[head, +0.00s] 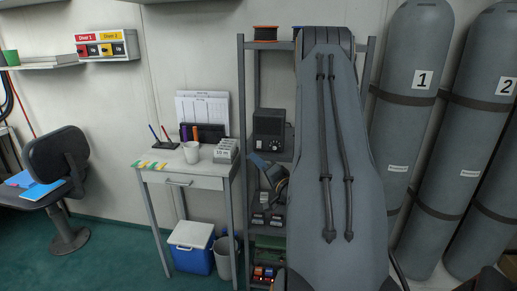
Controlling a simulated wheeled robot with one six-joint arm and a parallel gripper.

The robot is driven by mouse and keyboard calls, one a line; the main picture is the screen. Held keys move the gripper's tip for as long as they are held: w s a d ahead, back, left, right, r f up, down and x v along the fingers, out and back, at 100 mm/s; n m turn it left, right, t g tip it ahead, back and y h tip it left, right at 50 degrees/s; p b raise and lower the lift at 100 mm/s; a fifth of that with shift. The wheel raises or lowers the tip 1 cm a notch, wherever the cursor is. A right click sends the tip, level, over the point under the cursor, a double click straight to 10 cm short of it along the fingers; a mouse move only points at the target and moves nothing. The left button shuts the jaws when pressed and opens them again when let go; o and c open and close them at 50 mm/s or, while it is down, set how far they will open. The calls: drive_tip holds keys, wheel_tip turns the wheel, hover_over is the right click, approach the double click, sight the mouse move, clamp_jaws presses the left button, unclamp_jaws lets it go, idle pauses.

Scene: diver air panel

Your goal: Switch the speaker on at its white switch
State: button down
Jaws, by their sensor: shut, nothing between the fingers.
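The speaker appears to be the dark grey box (268,127) on the upper part of the shelf rack, just left of my raised arm. My arm hides the rack's right side.
The rack (242,100) also holds gear on lower shelves and a spool (265,33) on top. A small table (180,180) with a white cup (192,152) stands left. A blue cooler (191,248) and bin are below. Tall cylinders (413,120) stand right.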

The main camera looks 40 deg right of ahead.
drive_tip(key=shift+w+d+f+b, duration=0.2)
drive_tip(key=shift+w+d+b, duration=0.3)
drive_tip(key=shift+w+d, duration=0.5)
drive_tip(key=shift+w+d+f+b, duration=0.15)
drive_tip(key=shift+w+d+b, duration=0.4)
drive_tip(key=shift+w+d, duration=0.45)
drive_tip(key=shift+w+d+f+b, duration=0.2)
drive_tip(key=shift+w+d+b, duration=0.4)
drive_tip(key=shift+d, duration=0.65)
drive_tip(key=shift+w, duration=0.15)
drive_tip(key=shift+w+d, duration=0.25)
drive_tip(key=shift+d, duration=0.05)
drive_tip(key=shift+w+d, duration=0.2)
idle(0.5)
drive_tip(key=shift+s+a+p, duration=0.45)
drive_tip(key=shift+s+a, duration=0.05)
drive_tip(key=shift+a, duration=0.05)
drive_tip(key=s+a, duration=0.1)
drive_tip(key=s+a+p, duration=0.2)
drive_tip(key=shift+s+a+r, duration=0.1)
drive_tip(key=shift+a+r, duration=0.2)
drive_tip(key=shift+a, duration=0.1)
